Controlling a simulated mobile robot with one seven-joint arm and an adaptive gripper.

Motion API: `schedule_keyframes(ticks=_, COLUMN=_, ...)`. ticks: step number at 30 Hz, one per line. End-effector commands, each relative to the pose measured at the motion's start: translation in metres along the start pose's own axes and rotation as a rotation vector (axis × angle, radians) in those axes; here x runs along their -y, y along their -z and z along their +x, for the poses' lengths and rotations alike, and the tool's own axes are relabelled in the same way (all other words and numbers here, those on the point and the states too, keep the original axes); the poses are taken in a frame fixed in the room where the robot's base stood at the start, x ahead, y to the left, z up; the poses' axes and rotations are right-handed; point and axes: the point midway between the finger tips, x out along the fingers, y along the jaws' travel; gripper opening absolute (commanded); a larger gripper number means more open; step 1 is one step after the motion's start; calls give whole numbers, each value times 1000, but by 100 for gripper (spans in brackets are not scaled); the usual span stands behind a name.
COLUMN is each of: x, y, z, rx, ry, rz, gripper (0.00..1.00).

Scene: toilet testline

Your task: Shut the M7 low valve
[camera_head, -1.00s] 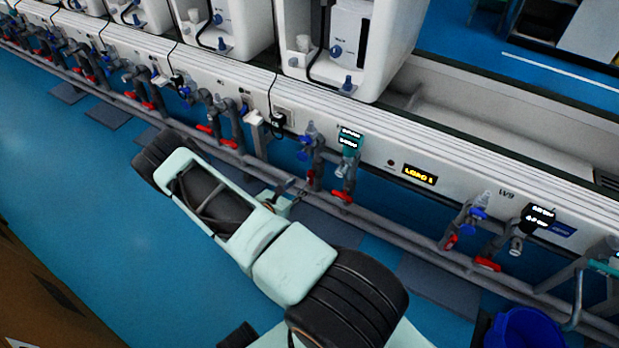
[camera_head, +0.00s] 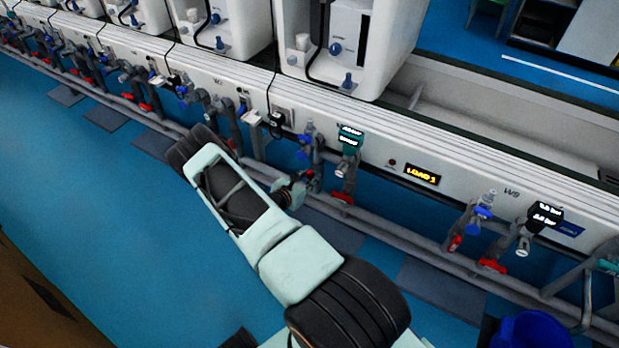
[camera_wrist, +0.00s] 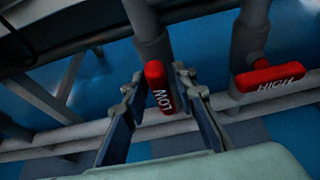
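In the wrist view a red valve handle marked LOW (camera_wrist: 160,88) hangs at the lower end of a grey vertical pipe. My gripper (camera_wrist: 156,82) has one finger on each side of this handle. The fingers are apart, and a gap shows on the left of the handle; contact on the right cannot be told. A second red handle marked HIGH (camera_wrist: 268,78) sits to the right, outside the fingers, crosswise to its pipe. In the head view my gripper (camera_head: 297,187) is at the valve pair under the teal gauge, largely covering the low handle. No M7 label is readable.
A horizontal grey pipe (camera_head: 405,232) runs below the valves along the white bench front. A teal gauge (camera_head: 349,140) and a LOAD display (camera_head: 422,174) are above. Other red-handled valves (camera_head: 492,265) stand to the right. The blue floor (camera_head: 110,210) at left is clear.

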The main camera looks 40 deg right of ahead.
Motion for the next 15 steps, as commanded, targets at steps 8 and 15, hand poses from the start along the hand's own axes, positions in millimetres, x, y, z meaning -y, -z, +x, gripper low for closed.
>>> schedule_keyframes(ticks=8, x=0, y=0, z=0, rx=0, ry=0, rz=0, gripper=0)
schedule_keyframes(ticks=15, x=0, y=0, z=-1, rx=-1, ry=-6, rz=13, gripper=0)
